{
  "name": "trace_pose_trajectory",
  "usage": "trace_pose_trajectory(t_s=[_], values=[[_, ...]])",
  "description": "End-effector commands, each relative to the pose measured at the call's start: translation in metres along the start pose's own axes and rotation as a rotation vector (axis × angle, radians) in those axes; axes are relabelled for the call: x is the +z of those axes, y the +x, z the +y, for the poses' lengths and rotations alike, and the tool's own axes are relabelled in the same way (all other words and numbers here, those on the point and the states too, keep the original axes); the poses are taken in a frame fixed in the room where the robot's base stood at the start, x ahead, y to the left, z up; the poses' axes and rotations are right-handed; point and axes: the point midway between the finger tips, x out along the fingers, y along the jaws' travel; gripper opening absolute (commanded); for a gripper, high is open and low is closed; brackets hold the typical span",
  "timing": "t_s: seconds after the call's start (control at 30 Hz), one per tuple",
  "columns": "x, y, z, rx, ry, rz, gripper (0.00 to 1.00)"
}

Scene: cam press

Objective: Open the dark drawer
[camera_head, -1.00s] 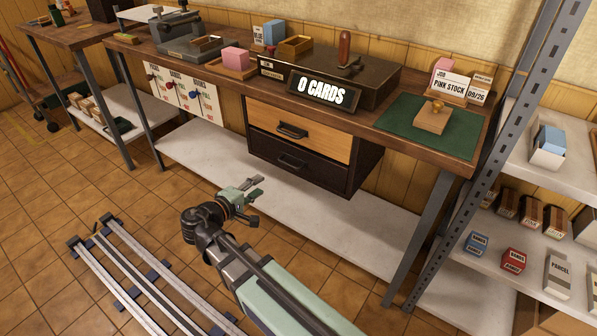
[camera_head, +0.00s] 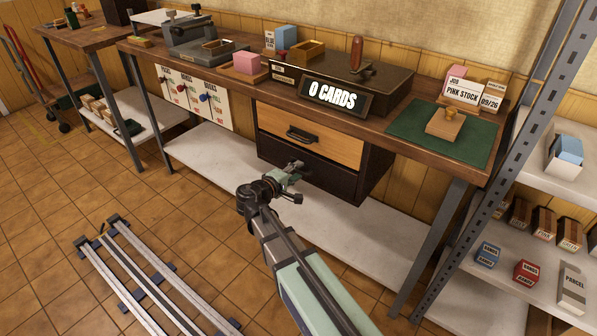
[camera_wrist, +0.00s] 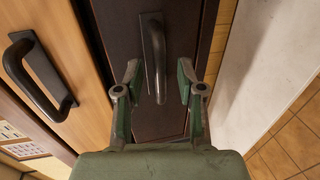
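The dark drawer (camera_head: 327,178) is the lower of two drawers under the bench and looks shut. Its dark bar handle (camera_wrist: 154,58) shows in the wrist view, between and just beyond my two fingertips. My gripper (camera_wrist: 158,75) is open, with one finger on each side of the handle's line; I cannot tell whether either touches it. In the head view my gripper (camera_head: 293,174) is in front of the dark drawer and hides its handle.
The light wooden drawer (camera_head: 308,137) with its own dark handle (camera_wrist: 40,76) is directly above. A "0 CARDS" sign (camera_head: 336,96) stands on the bench edge. A pale lower shelf (camera_head: 375,240) runs beneath. Floor rails (camera_head: 150,275) lie at the left.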

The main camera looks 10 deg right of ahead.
Motion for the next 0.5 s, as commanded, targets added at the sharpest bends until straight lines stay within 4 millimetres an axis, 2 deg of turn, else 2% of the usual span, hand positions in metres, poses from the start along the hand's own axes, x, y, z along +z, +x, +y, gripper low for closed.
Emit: trace_pose_trajectory(t_s=[0.2, 0.5], values=[[0.000, 0.015, 0.000, 0.000, 0.000, 0.000, 0.38], [0.000, 0.016, 0.000, 0.000, 0.000, 0.001, 0.38]])
